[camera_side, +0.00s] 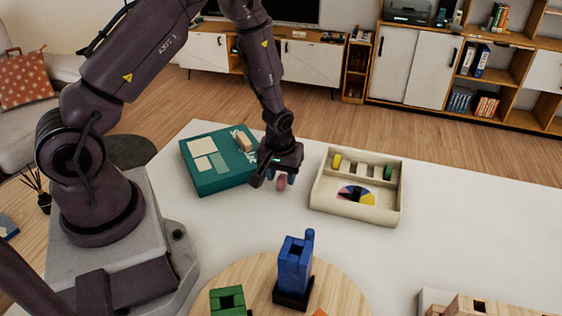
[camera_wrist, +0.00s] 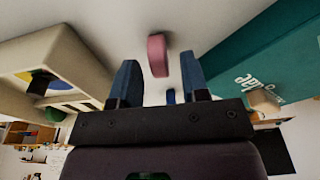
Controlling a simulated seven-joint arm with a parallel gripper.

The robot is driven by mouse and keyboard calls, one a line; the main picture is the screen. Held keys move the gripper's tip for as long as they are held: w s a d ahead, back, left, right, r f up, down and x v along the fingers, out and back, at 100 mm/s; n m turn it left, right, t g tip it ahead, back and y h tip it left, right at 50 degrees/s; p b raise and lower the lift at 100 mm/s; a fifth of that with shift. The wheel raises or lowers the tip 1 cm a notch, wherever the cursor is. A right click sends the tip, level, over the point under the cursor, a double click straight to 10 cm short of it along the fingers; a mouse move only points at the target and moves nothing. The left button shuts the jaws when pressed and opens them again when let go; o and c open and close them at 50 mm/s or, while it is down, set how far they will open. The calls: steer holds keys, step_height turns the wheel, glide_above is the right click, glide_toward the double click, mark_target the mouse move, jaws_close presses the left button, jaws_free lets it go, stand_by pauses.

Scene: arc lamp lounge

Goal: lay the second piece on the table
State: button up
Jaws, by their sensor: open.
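A pink piece (camera_side: 281,184) shows just below my gripper (camera_side: 280,180) at the white table (camera_side: 240,232), between a teal box and a cream tray. In the wrist view the pink piece (camera_wrist: 157,57) appears between and just beyond the two blue fingertips of my gripper (camera_wrist: 159,62). The fingers are apart, with a gap on both sides of the piece. Whether it touches the table is hard to tell. A small blue thing (camera_wrist: 171,97) shows deeper between the fingers, mostly hidden.
The teal box (camera_side: 215,182) is left of my gripper, with a tan block (camera_side: 243,140) on it. The cream tray (camera_side: 355,209) with coloured pieces is right. In front, a round wooden board (camera_side: 345,297) carries a blue block (camera_side: 293,265) on a dark base and a green block (camera_side: 227,300).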

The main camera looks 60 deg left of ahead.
step_height(320, 180, up, 12)
steer(key=s+d, duration=0.1)
step_height(320, 180, up, 13)
steer(key=m+t+h, duration=0.1)
steer(key=m+t, duration=0.1)
steer(key=m, duration=0.2)
glide_above(280, 185)
steer(key=s+d, duration=0.5)
steer(key=s+d+r+m+t, duration=0.2)
steer(key=s+r+m, duration=0.3)
steer(key=s, duration=0.5)
step_height(280, 185, up, 2)
steer(key=shift+d+r, duration=0.2)
steer(key=shift+d, duration=0.15)
